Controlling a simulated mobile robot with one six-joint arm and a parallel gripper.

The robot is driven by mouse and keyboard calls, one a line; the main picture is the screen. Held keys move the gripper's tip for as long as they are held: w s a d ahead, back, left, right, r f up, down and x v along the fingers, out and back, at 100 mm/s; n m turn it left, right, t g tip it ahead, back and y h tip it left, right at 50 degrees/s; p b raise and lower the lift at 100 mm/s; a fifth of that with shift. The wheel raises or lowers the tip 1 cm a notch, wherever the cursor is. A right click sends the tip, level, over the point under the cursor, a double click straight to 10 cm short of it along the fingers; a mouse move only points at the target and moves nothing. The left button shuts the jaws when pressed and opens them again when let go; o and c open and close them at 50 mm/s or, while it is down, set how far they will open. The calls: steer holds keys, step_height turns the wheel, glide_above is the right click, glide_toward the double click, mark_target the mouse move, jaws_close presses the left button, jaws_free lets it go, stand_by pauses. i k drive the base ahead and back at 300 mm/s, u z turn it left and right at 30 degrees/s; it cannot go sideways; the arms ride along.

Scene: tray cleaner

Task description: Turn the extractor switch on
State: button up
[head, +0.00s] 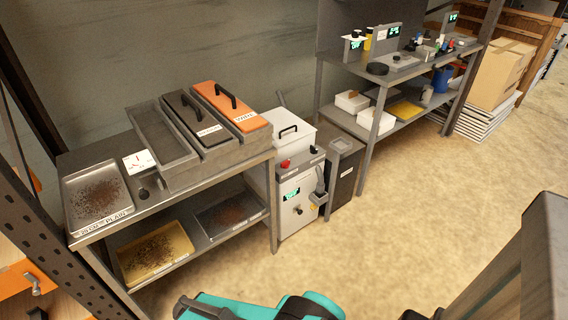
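A grey floor-standing cabinet (295,221), which looks like the extractor, stands between the two workbenches. A red knob (285,163) sits at its top front edge, and I cannot tell whether this is the switch or which way it is set. A lit green display (291,195) and a small dark round knob (298,210) are on its front. A grey hose-like part (319,187) hangs at its right side. Teal and black parts of my arm show at the bottom edge; my gripper's fingertips are not in view.
The floor (390,240) in front is clear.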

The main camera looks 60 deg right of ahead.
mark_target(285, 164)
steer(key=u, duration=0.05)
steer(key=k, duration=1.5)
steer(key=z, duration=0.45)
steer(key=i, duration=1)
steer(key=z, duration=0.1)
